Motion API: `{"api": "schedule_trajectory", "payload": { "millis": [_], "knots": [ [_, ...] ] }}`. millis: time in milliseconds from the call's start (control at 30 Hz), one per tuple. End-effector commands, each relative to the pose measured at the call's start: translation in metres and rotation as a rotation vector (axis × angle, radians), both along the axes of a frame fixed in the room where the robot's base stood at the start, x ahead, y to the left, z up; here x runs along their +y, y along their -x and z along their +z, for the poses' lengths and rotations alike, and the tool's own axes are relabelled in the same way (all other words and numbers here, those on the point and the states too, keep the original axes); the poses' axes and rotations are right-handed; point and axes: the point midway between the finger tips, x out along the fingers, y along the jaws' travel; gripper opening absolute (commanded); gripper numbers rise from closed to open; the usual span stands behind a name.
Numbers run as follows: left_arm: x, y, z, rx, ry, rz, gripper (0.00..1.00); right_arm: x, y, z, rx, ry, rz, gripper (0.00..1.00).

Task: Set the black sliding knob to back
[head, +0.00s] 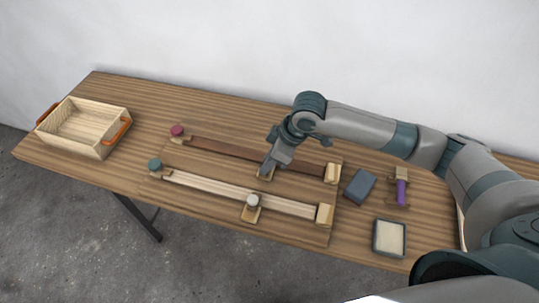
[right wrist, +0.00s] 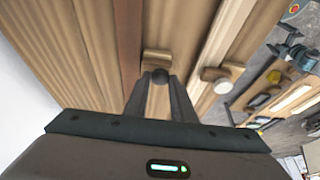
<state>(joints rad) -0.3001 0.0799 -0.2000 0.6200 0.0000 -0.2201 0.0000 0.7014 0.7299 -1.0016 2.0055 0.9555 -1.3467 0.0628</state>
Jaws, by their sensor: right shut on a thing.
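The black sliding knob (right wrist: 160,76) sits on a small wooden slider (right wrist: 157,58) on the dark brown rail (head: 225,148). My right gripper (head: 267,170) reaches down over this rail, around its middle, and hides the knob in the head view. In the right wrist view the fingers of my right gripper (right wrist: 160,88) stand on both sides of the black knob and are shut on it. My left gripper is in neither view.
A pale rail (head: 230,193) with a white knob (head: 252,200) runs in front. Wooden end blocks (head: 332,173) stand at the right. A blue-grey block (head: 360,186), a purple-handled object (head: 402,192) and a framed pad (head: 374,240) lie farther right. A wooden crate (head: 77,143) stands left.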

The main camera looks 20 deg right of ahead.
Motion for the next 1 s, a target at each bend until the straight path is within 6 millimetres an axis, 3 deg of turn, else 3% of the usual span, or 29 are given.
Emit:
{"api": "schedule_trajectory", "payload": {
  "millis": [133, 167, 233, 667, 1000],
  "knots": [
    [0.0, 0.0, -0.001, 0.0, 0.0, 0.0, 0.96, 0.0, -0.001, 0.0, -0.002, -0.001, -0.002, 0.0],
    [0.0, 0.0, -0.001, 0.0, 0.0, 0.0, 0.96, 0.0, -0.001, 0.0, -0.002, -0.001, -0.002, 0.25],
    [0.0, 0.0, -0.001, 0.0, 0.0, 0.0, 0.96, 0.0, -0.001, 0.0, -0.002, -0.001, -0.002, 0.42],
    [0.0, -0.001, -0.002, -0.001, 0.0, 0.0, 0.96, -0.002, -0.001, 0.003, -0.002, 0.0, -0.001, 0.42],
    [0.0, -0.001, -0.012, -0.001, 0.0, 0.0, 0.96, -0.014, 0.007, 0.038, -0.005, 0.0, -0.001, 0.42]
  ]
}}
